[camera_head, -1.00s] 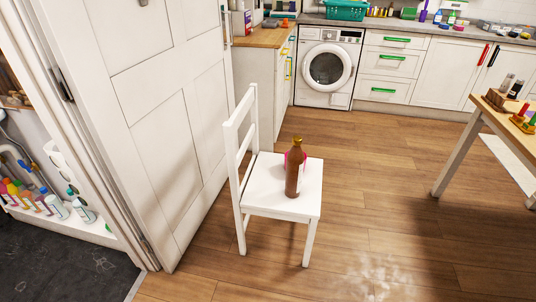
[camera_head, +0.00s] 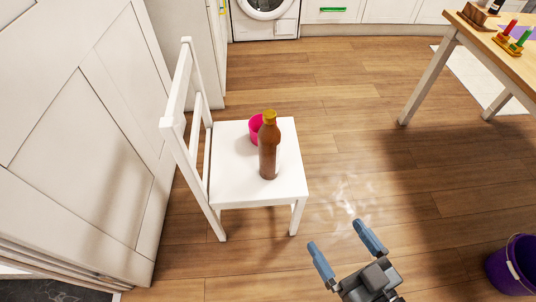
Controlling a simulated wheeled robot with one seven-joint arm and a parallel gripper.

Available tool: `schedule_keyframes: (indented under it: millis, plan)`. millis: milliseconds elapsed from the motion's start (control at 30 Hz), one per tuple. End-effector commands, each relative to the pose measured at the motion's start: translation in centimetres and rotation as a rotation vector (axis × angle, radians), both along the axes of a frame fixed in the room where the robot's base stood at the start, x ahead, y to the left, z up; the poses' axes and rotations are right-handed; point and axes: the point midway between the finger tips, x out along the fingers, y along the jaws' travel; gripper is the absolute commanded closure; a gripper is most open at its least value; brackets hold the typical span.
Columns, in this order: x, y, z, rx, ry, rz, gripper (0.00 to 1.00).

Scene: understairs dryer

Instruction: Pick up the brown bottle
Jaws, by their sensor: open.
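The brown bottle (camera_head: 268,152) with a yellow cap stands upright on the seat of a white chair (camera_head: 227,178). A pink cup (camera_head: 254,131) is on the seat just behind and left of the bottle, partly hidden by it. My gripper (camera_head: 341,244) shows at the bottom, right of centre, with two blue-grey fingers spread apart and nothing between them. It is to the right of the chair and nearer the camera, apart from the bottle.
A white panelled door (camera_head: 85,130) stands close left of the chair. A wooden table (camera_head: 484,38) is at upper right and a purple bucket (camera_head: 513,265) at lower right. A white washer or dryer (camera_head: 264,20) is at the back.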

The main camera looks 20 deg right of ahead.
Motion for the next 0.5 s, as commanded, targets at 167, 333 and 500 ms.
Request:
schedule_keyframes:
  millis: [167, 333, 500]
  plan:
    - [8.3, -0.1, -5.1, 0.002, -0.057, 0.028, 0.00]
    - [16.4, -0.5, -8.1, -0.001, -0.093, 0.065, 0.00]
    - [23.6, -1.3, -9.4, -0.005, -0.113, 0.100, 0.00]
